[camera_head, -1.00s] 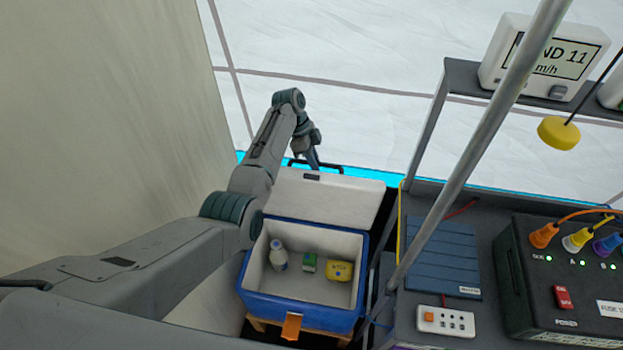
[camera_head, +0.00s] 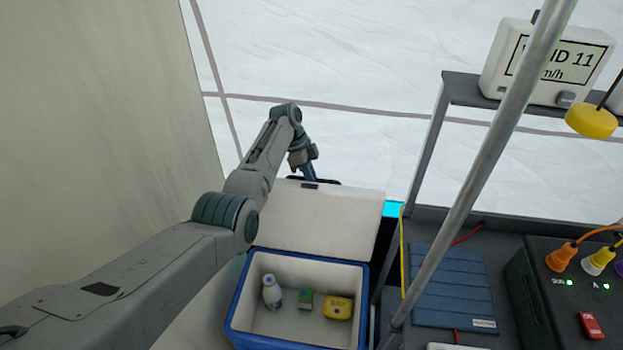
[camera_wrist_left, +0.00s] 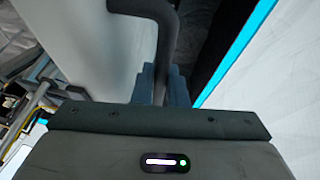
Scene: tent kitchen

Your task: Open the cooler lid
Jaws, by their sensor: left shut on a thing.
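The blue cooler (camera_head: 236,318) stands open low in the head view. Its white lid (camera_head: 330,222) is raised and leans back behind the box. A dark handle (camera_head: 325,181) runs along the lid's far edge. My left gripper (camera_head: 308,178) is at that edge, and its fingers are mostly hidden in the head view. In the left wrist view the gripper (camera_wrist_left: 163,85) is shut on the dark handle (camera_wrist_left: 160,15), next to the white lid (camera_wrist_left: 100,55). Inside the cooler are a white bottle (camera_head: 272,293), a green carton (camera_head: 305,299) and a yellow tub (camera_head: 338,307). My right gripper is not in view.
A dark table (camera_head: 500,240) stands right of the cooler, with a blue panel (camera_head: 452,285) and a black power box (camera_head: 550,300). A slanted metal pole (camera_head: 478,175) rises in front of it. The tent wall (camera_head: 90,120) is on the left.

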